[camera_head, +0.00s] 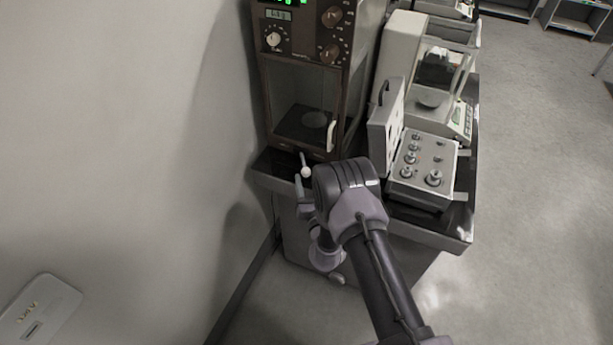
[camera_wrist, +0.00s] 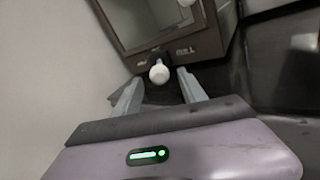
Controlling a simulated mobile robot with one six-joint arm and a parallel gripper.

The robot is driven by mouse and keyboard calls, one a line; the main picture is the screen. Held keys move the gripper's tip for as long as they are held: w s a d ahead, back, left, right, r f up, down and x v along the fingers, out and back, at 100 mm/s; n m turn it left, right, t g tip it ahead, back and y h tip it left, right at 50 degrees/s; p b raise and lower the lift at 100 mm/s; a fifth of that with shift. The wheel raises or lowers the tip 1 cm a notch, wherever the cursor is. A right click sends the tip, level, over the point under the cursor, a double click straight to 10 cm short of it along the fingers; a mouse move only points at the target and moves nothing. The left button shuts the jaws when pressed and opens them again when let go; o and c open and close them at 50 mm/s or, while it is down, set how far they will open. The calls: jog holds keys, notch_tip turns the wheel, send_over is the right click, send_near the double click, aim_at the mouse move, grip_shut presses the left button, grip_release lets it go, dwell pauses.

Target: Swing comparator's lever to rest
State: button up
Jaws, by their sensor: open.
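The comparator (camera_head: 297,75) is a dark brown cabinet with dials, a green display and a glass window, at the back left of the table. Its lever (camera_head: 306,171) ends in a white ball knob and sticks out below the window. In the wrist view the lever's knob (camera_wrist: 159,73) lies between the two fingers, near their tips, with a gap on each side. My gripper (camera_wrist: 158,84) is open around it and does not appear to touch it. In the head view my wrist hides most of the gripper, and one finger shows just below the knob.
A weight set in an open case (camera_head: 424,165) stands right of my arm on the dark table (camera_head: 432,232). Behind it is a white balance (camera_head: 432,97) with a glass shield. The comparator's window has a pale handle (camera_head: 331,135). A wall stands close on the left; open floor lies right.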

aim_at(307, 176)
jog(key=shift+b+x, duration=0.35)
jog(key=shift+x, duration=1.55)
jog(key=shift+c, duration=0.4)
grip_shut()
jog(key=shift+s, duration=0.1)
